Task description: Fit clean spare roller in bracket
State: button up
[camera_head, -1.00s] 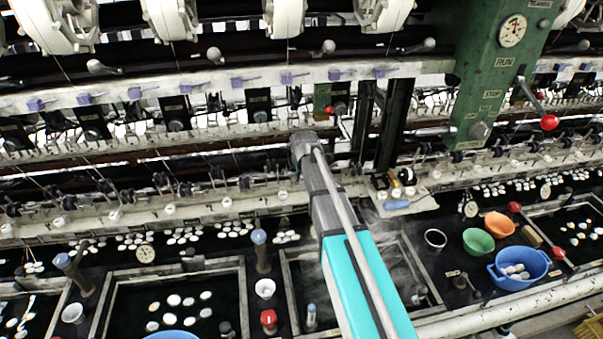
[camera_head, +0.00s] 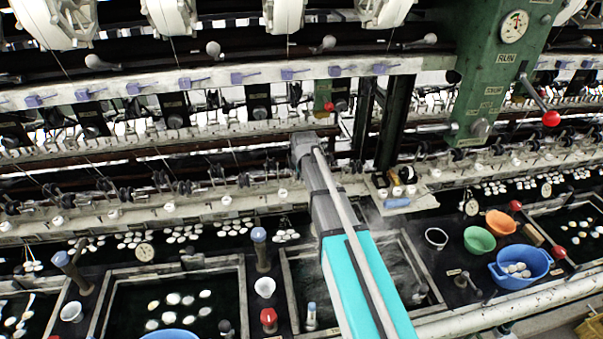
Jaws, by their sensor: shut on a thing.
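My arm reaches up from the bottom of the view to the reeling machine, ending at a dark grey wrist joint in front of the rail. My gripper and anything in it are hidden behind or beyond this wrist. I cannot make out a clean spare roller or the bracket for certain. Several small dark rollers (camera_head: 186,189) sit along the pale lower rail (camera_head: 130,217), left of my wrist. A small pale tray (camera_head: 424,203) right of my arm bears a dark and brass-coloured round part (camera_head: 407,174) and a blue-handled item (camera_head: 397,203).
Water basins (camera_head: 245,300) line the front, with a steaming one (camera_head: 408,262) behind my arm. A green post (camera_head: 492,75) carries a red-knobbed lever (camera_head: 551,118). Green (camera_head: 479,240), orange (camera_head: 500,223) and blue (camera_head: 545,262) bowls stand at right. Thin threads run above the rail.

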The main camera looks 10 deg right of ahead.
jog(key=shift+f, duration=0.1)
dwell(0.3)
jog(key=o, duration=1)
jog(key=shift+r+p, duration=0.4)
jog(key=shift+r+p, duration=1)
jog(key=shift+r, duration=0.05)
jog(key=shift+r, duration=0.15)
jog(key=shift+r+p, duration=2.4)
jog(key=shift+p, duration=0.2)
jog(key=shift+s, duration=0.1)
